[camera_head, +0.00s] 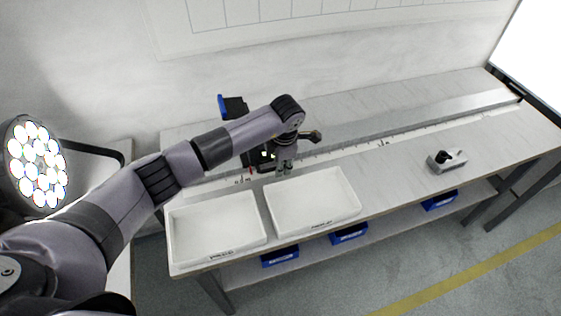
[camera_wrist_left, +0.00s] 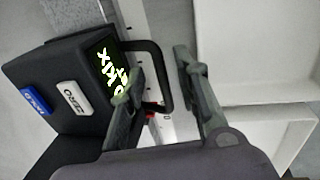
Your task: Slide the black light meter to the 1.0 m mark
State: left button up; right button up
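The black light meter (camera_wrist_left: 65,90) shows in the left wrist view as a dark box with a lit display, a white ZERO button and a blue button. Its black loop handle (camera_wrist_left: 168,75) passes between the two fingers of my left gripper (camera_wrist_left: 158,65). The fingers stand apart, with a gap visible beside the handle. My right gripper is not in view.
Two white trays (camera_head: 170,240) (camera_head: 352,207) stand at the bench's front, close to the gripper. A grey block with a black knob (camera_head: 447,160) sits further right. A metal rail (camera_head: 430,112) runs along the bench. A multi-lens lamp (camera_head: 36,163) stands at left.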

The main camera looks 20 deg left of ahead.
pick_arm(q)
grip_shut()
dwell(0.8)
